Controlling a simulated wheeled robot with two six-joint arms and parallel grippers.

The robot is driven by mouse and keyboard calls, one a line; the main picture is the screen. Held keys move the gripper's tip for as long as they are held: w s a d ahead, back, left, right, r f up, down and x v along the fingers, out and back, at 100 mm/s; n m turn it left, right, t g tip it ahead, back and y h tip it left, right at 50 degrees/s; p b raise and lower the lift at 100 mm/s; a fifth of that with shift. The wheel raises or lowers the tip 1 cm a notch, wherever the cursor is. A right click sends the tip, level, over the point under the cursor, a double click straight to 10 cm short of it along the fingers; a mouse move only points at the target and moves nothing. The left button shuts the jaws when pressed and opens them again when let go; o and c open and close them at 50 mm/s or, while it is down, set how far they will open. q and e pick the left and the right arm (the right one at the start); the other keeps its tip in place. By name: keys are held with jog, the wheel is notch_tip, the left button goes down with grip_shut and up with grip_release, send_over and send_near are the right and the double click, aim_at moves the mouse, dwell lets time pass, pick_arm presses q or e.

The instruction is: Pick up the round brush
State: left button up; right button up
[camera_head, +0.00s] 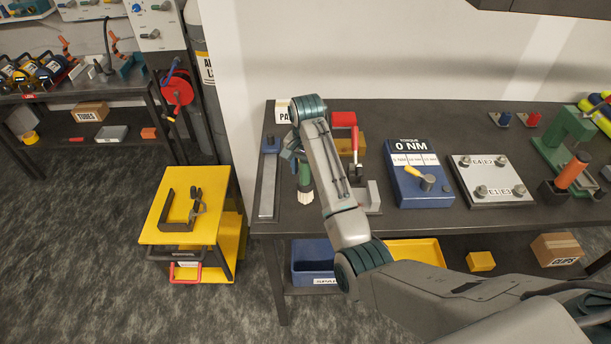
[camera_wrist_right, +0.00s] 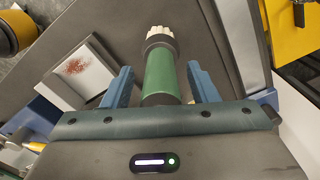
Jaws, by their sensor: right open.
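The round brush has a green handle and pale bristles. In the right wrist view the brush (camera_wrist_right: 160,72) lies between the two blue fingers of my right gripper (camera_wrist_right: 161,86), its bristles pointing away from the palm. The fingers are open, with a gap on each side of the handle. In the head view the brush (camera_head: 305,175) shows near the left end of the dark bench, bristles toward the front. My right gripper (camera_head: 299,152) is over its handle, partly hidden by my own arm. My left gripper is not in view.
A blue torque box (camera_head: 420,172) and a plate with knobs (camera_head: 492,180) stand to the right on the bench (camera_head: 447,112). A red-handled tool (camera_head: 355,143) stands close right of the brush. A yellow cart (camera_head: 160,232) is at left. A shelf below holds bins.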

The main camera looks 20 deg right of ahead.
jog(key=shift+w+f, duration=0.1)
jog(key=shift+f, duration=0.15)
jog(key=shift+a, duration=0.1)
jog(key=shift+s+a+r, duration=0.15)
jog(key=shift+s+r, duration=0.05)
jog(key=shift+s, duration=0.1)
jog(key=shift+s+a+r, duration=0.1)
jog(key=shift+s, duration=0.05)
jog(key=shift+c, duration=1.3)
jog(key=c, duration=0.7)
jog(key=shift+c, duration=0.4)
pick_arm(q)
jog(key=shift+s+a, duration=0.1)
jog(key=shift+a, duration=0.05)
pick_arm(e)
jog(key=shift+w, duration=0.25)
